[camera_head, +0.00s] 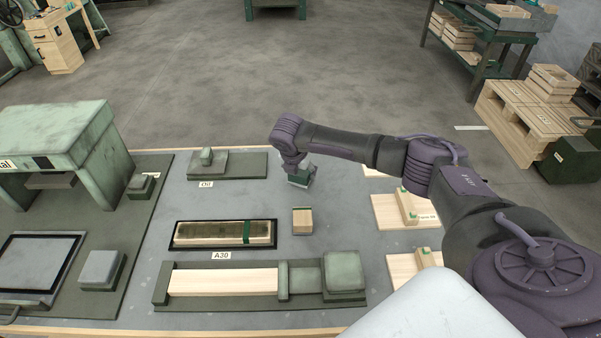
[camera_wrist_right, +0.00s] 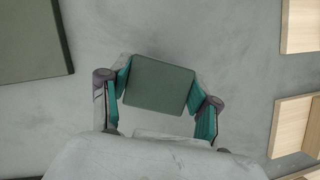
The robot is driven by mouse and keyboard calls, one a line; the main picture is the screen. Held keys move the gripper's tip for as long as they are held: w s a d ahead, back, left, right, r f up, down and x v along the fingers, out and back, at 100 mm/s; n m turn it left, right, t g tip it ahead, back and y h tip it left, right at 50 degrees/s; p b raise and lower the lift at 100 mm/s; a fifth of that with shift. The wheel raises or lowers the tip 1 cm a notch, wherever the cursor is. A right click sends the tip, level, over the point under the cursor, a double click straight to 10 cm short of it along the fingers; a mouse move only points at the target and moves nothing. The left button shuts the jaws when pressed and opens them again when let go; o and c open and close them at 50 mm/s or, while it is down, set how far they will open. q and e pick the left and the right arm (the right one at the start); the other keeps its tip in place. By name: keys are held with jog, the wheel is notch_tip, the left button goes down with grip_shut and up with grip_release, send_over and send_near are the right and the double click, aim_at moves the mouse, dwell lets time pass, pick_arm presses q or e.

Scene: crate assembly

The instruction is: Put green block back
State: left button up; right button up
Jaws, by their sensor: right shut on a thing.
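My right gripper (camera_wrist_right: 159,92) is shut on a dark green block (camera_wrist_right: 159,84), with one teal-padded finger on each side of it. In the head view the gripper (camera_head: 300,174) points down over the grey table, and the green block (camera_head: 299,181) shows only in part below it. I cannot tell how far the block is above the table. The green base (camera_head: 250,165) marked "Oil", with a small raised green part on it, lies left of the gripper. My left gripper is in neither view.
A small wooden block (camera_head: 302,221) with a green top stands on the table. A dark tray (camera_head: 180,236) holds a wooden piece with a green band. A green fixture (camera_head: 344,272) marked A30 holds a long board. Wooden trays (camera_head: 386,213) line the right side.

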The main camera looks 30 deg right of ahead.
jog(key=shift+f, duration=0.55)
jog(key=shift+f, duration=0.1)
jog(key=o, duration=1.1)
jog(key=v, duration=1.2)
jog(key=shift+d+r, duration=0.1)
jog(key=shift+r, duration=0.1)
